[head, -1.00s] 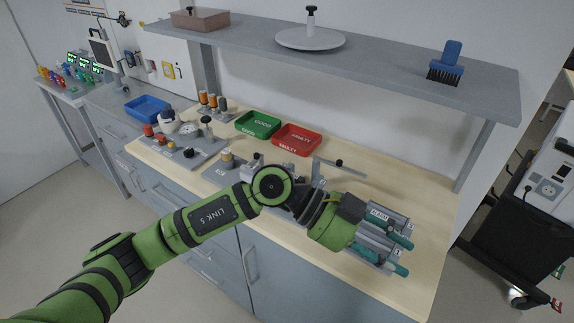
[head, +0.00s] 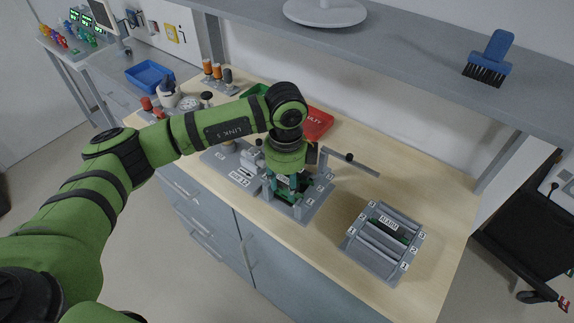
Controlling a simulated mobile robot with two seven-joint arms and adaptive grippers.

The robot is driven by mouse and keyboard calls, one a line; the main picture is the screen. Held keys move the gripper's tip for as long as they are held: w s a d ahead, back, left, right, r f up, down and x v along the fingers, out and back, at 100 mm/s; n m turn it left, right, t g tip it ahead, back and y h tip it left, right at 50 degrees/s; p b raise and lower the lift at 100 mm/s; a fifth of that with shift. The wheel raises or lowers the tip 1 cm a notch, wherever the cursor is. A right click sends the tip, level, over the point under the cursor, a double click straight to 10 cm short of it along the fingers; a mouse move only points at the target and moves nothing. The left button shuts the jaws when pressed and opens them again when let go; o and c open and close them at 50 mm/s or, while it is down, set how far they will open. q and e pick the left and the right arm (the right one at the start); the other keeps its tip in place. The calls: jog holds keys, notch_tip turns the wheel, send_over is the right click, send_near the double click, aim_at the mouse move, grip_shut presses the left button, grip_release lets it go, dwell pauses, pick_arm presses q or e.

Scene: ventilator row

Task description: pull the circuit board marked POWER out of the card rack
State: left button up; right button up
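My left gripper (head: 284,184) points down over a grey card holder (head: 317,200) in the middle of the bench. Its teal fingers are by a green circuit board (head: 287,197) low in that holder. The fingers hide much of the board, and I cannot tell whether they grip it. No POWER marking is readable. A second grey rack (head: 370,260) stands to the right, with slots numbered 1 to 3. It holds a board whose label (head: 388,222) seems to read ALARM. My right gripper is not in view.
A bracket with a horizontal arm (head: 352,159) stands behind the two holders. A red tray (head: 317,124) is behind my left wrist, and a green tray (head: 256,90) is partly hidden. The grey shelf (head: 420,62) hangs above the back. Bare wood lies right of the second rack.

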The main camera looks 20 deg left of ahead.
pick_arm(q)
jog(key=shift+f, duration=0.55)
jog(key=shift+w+f, duration=0.1)
jog(key=shift+f, duration=0.55)
grip_shut()
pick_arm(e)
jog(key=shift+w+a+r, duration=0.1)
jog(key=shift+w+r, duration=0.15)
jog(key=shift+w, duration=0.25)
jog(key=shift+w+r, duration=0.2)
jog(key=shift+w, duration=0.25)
pick_arm(q)
jog(key=shift+r, duration=0.1)
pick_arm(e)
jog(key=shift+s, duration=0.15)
pick_arm(q)
jog(key=shift+r+p, duration=0.1)
jog(key=shift+p, duration=0.2)
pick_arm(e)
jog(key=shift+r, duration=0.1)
pick_arm(q)
jog(key=shift+r+p, duration=2.75)
jog(key=shift+r, duration=1.4)
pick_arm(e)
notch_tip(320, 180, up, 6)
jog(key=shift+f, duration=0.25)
